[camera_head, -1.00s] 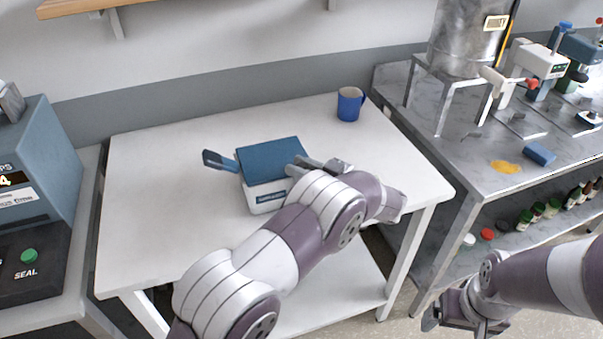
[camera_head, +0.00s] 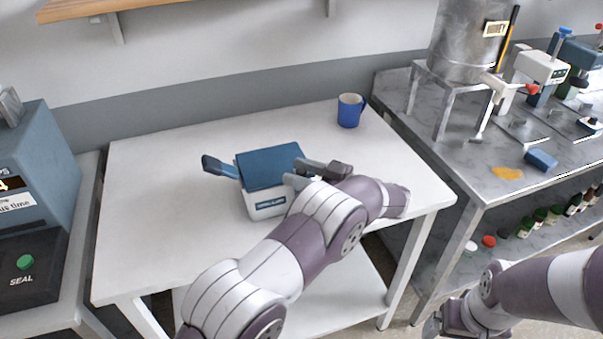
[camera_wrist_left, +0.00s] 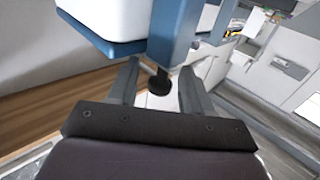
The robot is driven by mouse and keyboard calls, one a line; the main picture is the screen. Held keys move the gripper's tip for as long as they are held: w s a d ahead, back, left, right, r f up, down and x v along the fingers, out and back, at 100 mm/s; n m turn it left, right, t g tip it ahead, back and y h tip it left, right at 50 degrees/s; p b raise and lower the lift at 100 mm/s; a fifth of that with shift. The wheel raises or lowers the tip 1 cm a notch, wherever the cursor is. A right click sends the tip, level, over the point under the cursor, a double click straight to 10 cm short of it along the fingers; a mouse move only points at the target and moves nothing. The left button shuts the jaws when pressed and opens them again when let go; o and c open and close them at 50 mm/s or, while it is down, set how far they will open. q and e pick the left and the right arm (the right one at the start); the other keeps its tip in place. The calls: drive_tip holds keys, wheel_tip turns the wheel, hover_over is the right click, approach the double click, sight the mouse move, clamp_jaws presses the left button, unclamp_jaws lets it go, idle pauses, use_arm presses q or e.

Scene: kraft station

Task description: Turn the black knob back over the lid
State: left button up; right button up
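A white box with a blue lid (camera_head: 268,164) sits on the white table, its lid lying closed over it. A dark blue bar (camera_head: 220,166) sticks out at its left side. My left gripper (camera_head: 301,173) is at the right side of the box. In the left wrist view, the black knob (camera_wrist_left: 159,83) hangs at the end of a blue arm (camera_wrist_left: 172,35), between the fingers of my left gripper (camera_wrist_left: 158,86). The fingers stand apart, with a gap visible beside the knob. The knob is hidden in the head view. My right gripper (camera_head: 447,321) is low at the right, partly cut off.
A blue mug (camera_head: 349,111) stands at the back right of the white table (camera_head: 150,220). The table is otherwise clear. A sealing machine (camera_head: 35,190) is at left. A marble bench (camera_head: 490,150) with a metal tank (camera_head: 462,45) is at right.

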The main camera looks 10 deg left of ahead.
use_arm(q)
drive_tip(key=s+d, duration=0.2)
drive_tip(key=d, duration=1)
drive_tip(key=shift+s+d, duration=0.15)
drive_tip(key=shift+d, duration=0.05)
